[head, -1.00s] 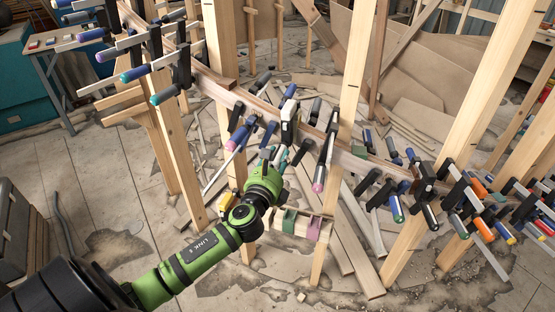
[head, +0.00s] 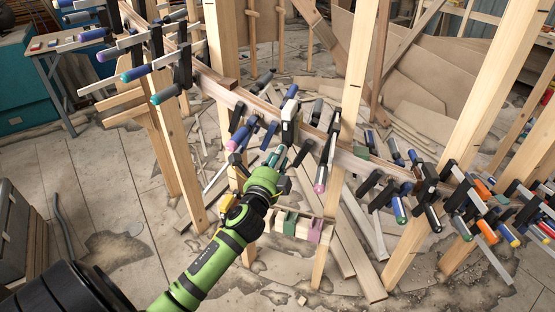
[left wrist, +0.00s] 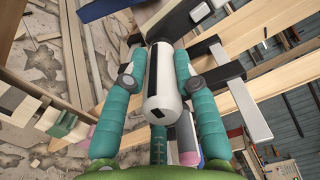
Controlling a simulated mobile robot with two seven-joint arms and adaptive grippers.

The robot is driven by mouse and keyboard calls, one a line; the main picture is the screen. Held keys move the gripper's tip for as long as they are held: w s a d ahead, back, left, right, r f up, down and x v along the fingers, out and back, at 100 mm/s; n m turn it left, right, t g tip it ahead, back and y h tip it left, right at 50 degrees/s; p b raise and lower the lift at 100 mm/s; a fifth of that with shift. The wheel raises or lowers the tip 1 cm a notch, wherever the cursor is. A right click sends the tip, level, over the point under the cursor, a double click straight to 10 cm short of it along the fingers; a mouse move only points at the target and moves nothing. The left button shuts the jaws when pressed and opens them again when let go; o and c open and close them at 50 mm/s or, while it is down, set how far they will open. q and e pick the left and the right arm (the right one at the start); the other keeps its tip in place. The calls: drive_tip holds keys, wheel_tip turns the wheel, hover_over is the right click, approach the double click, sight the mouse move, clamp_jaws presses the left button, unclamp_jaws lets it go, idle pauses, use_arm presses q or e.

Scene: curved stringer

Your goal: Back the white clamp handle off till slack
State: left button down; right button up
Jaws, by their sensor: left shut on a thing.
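The white clamp handle (left wrist: 158,95) is in the middle of the left wrist view, a rounded white grip with a dark slot in its end. My left gripper (left wrist: 160,62) has its two teal fingers on either side of it, shut on it. In the head view my left gripper (head: 277,158) is at the beam's middle, below a black and white clamp part (head: 289,122). There the handle is mostly hidden by the gripper, and its exact turn cannot be told. My right gripper is not in view.
A curved wooden stringer (head: 238,99) carries several clamps close on both sides. A pink-tipped clamp handle (head: 320,180) is just right of my gripper. Upright posts (head: 350,75) stand behind and beside it. Wood offcuts litter the floor.

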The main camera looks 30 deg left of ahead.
use_arm(q)
drive_tip(key=n, duration=0.4)
drive_tip(key=shift+n, duration=0.4)
drive_tip(key=n, duration=0.4)
drive_tip(key=shift+f+p, duration=0.1)
drive_tip(key=shift+p, duration=0.2)
drive_tip(key=n+p, duration=0.1)
drive_tip(key=n, duration=0.4)
drive_tip(key=shift+d+f, duration=0.1)
drive_tip(key=shift+d+f+n+p, duration=0.1)
drive_tip(key=shift+n+p, duration=0.35)
drive_tip(key=shift+n, duration=1.55)
drive_tip(key=c, duration=1)
unclamp_jaws()
